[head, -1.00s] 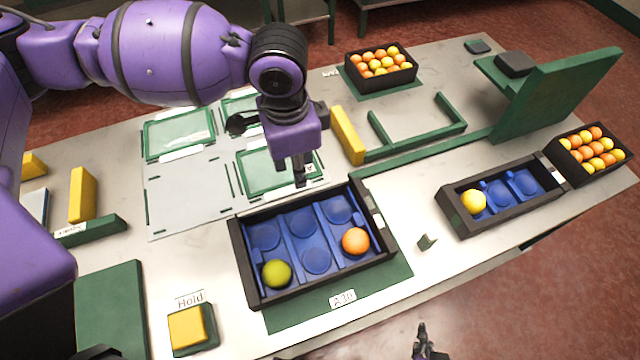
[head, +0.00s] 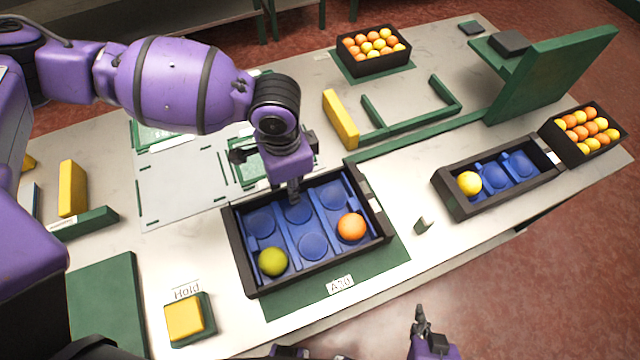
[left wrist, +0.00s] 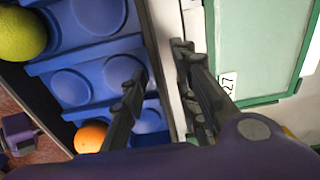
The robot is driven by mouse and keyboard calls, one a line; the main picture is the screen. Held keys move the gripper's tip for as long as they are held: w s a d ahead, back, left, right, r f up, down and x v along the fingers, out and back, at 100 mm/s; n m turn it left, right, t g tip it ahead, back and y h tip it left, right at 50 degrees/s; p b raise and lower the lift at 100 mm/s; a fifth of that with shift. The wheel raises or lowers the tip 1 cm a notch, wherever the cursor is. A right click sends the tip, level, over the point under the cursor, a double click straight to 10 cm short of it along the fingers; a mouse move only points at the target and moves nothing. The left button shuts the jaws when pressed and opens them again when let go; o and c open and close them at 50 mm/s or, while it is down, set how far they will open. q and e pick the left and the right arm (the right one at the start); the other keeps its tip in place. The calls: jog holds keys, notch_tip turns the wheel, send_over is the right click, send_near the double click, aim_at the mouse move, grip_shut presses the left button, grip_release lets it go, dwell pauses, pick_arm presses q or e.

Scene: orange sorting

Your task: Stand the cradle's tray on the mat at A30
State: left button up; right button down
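The dark tray (head: 318,278) with a blue cupped insert is over the green mat (head: 395,255) labelled A30. Mat shows along its front and right; I cannot tell whether the tray lies fully flat. It holds a yellow-green fruit (head: 272,262) and an orange one (head: 351,227); both also show in the left wrist view. My left gripper (head: 293,195) is at the tray's far long wall. In the left wrist view its fingers (left wrist: 158,95) are apart, on either side of that wall (left wrist: 153,50). My right gripper (head: 421,312) is low in front of the table; its opening is unclear.
A smaller dark tray (head: 450,208) with a yellow fruit stands to the right. Full fruit crates stand at the back (head: 374,70) and far right (head: 566,150). A green upright panel (head: 560,75), a yellow block (head: 340,118) and a small grey peg (head: 424,223) stand nearby.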

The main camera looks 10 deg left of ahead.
pick_arm(q)
grip_shut()
